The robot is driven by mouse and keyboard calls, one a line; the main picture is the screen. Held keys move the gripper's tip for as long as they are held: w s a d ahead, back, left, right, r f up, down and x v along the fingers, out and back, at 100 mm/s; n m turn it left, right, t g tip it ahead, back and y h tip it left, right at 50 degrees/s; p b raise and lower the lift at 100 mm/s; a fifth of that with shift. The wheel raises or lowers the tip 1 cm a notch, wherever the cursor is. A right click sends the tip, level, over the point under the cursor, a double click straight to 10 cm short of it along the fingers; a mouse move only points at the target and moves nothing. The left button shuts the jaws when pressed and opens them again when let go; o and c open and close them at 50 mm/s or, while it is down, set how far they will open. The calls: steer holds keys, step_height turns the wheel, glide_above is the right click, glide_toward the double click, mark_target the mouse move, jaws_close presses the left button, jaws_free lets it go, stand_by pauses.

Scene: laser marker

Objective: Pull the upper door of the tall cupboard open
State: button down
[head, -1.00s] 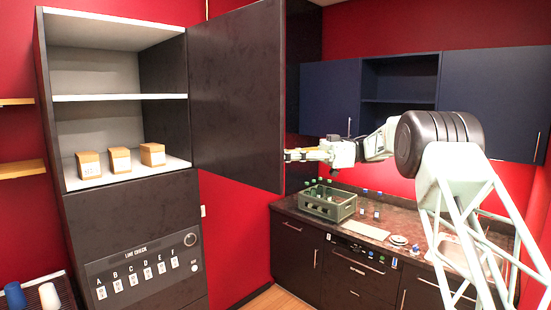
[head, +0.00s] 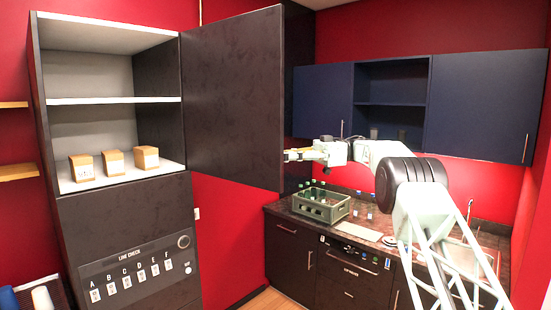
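The tall cupboard (head: 112,209) stands at the left with its upper compartment exposed. Its dark upper door (head: 232,100) stands swung wide open, hinged at the compartment's right side and reaching out to the right. My gripper (head: 291,155) is at the door's free right edge, low down, seen from the side. The door's handle is hidden, and I cannot tell whether the fingers are closed on it or only touch the edge.
Several small boxes (head: 113,162) stand on the compartment's lower shelf. A green crate with bottles (head: 321,205) is on the counter at the right, below my arm. Blue wall cabinets (head: 480,105) hang behind my arm. A panel with labelled switches (head: 138,274) is on the cupboard's lower front.

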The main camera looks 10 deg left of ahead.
steer(key=shift+w+d, duration=0.1)
stand_by(0.4)
steer(key=c, duration=2.9)
jaws_free()
steer(key=shift+o, duration=0.2)
steer(key=shift+r, duration=0.2)
